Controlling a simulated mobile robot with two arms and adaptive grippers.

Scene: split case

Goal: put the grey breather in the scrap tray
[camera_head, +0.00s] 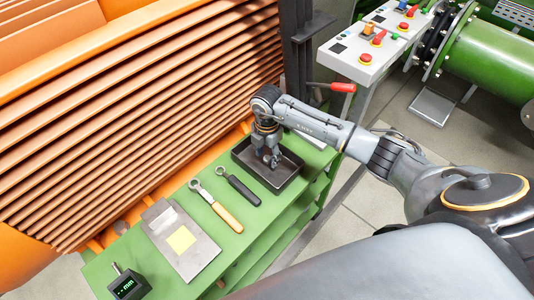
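A black open tray (284,184) sits on the green bench, near its right end; it is the only tray I see. My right gripper (272,162) points down over the back part of this tray, its fingertips at or just above the tray floor. The fingers are small and grey, so I cannot tell whether they are apart or hold something. A small rounded grey-brown thing (121,227) stands at the bench's back left edge; I cannot tell if it is the grey breather. My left gripper is out of view.
On the green bench (172,273) lie an orange-handled wrench (226,216), a dark-handled tool (243,189), a grey clipboard with a yellow note (201,252) and a black digital gauge (128,286). Orange slats rise behind. A red-handled lever (342,87) stands near my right arm.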

